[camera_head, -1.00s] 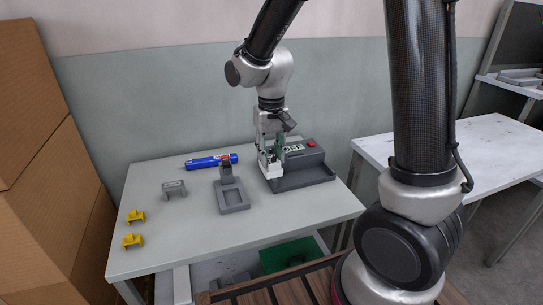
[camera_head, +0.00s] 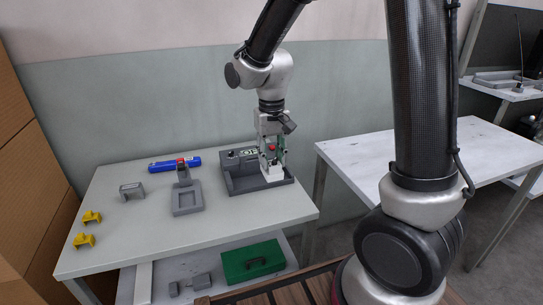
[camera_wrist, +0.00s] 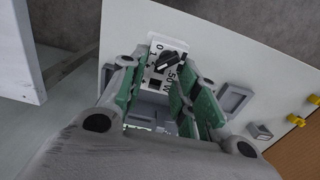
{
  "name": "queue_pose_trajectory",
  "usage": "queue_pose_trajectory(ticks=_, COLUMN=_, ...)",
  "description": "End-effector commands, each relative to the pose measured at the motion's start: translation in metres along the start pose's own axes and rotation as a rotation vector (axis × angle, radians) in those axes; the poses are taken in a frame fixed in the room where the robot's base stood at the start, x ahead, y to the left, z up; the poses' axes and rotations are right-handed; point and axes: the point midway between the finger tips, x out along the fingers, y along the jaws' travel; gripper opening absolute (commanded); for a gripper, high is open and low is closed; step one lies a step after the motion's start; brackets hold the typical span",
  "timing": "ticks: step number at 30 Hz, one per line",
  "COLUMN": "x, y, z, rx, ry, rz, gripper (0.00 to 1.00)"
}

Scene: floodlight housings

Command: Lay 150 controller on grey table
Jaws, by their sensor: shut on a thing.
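The 150 controller (camera_wrist: 172,62), a white block with a black knob and a partly visible "150W"-like label, is between my gripper's fingers. In the head view its white lower end (camera_head: 272,174) shows under my gripper (camera_head: 271,162), in front of the dark grey test station. My gripper (camera_wrist: 158,85) is shut on it. Whether the controller touches the station's tray is unclear. The grey table (camera_head: 235,212) is the light-topped one on the left, under the gripper.
The test station (camera_head: 240,184) with a small display stands at the table's right end. A blue cylinder (camera_head: 174,164), a grey stand (camera_head: 187,203), a grey bracket (camera_head: 132,191) and yellow brackets (camera_head: 92,217) lie leftward. A green case (camera_head: 253,263) is below. A whiter table (camera_head: 390,157) is at right.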

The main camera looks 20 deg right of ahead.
Motion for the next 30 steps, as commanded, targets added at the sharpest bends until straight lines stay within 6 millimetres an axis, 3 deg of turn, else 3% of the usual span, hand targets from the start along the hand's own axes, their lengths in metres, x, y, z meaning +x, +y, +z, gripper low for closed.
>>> queue_pose_trajectory(ticks=21, x=0.072, y=0.0, z=0.001, rx=0.0, ry=-0.003, rz=0.001, gripper=0.0)
queue_pose_trajectory(ticks=30, x=0.094, y=0.0, z=0.0, rx=0.0, ry=-0.001, rz=0.0, gripper=0.0)
